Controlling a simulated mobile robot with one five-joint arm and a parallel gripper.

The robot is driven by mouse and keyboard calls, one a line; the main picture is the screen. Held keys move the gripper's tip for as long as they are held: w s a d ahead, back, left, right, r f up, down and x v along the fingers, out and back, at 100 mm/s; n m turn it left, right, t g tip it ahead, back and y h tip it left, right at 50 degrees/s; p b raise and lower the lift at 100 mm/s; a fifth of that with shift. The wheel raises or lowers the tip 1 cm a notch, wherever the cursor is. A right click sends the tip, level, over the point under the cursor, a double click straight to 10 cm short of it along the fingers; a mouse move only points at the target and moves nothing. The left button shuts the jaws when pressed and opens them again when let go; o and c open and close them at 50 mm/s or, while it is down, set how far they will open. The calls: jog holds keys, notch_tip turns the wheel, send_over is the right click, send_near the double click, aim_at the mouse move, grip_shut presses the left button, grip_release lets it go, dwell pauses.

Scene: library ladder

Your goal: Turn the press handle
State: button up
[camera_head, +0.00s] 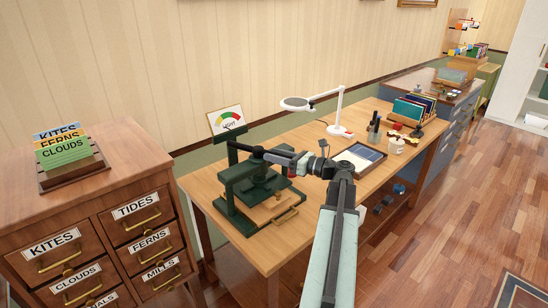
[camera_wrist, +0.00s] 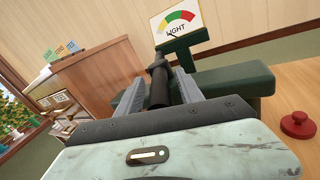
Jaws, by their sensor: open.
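The green press (camera_head: 245,190) stands on the near left end of the wooden workbench. Its dark bar handle (camera_head: 246,149) reaches right from the top of the press toward my gripper (camera_head: 277,158). In the wrist view the black handle (camera_wrist: 159,87) lies between the two grey fingers of my gripper (camera_wrist: 163,92). The fingers are apart, one on each side of it; I cannot tell whether either touches it. The gauge (camera_head: 226,120) behind the press reads LIGHT; it also shows in the wrist view (camera_wrist: 176,22).
A red knob (camera_wrist: 298,124) sits on the bench right of the press. A white magnifier lamp (camera_head: 338,115), a tray (camera_head: 359,157) and a book rack (camera_head: 411,110) stand farther along. A drawer cabinet (camera_head: 90,210) is at left.

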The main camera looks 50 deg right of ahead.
jog(key=shift+w, duration=0.1)
grip_shut()
dwell(1.4)
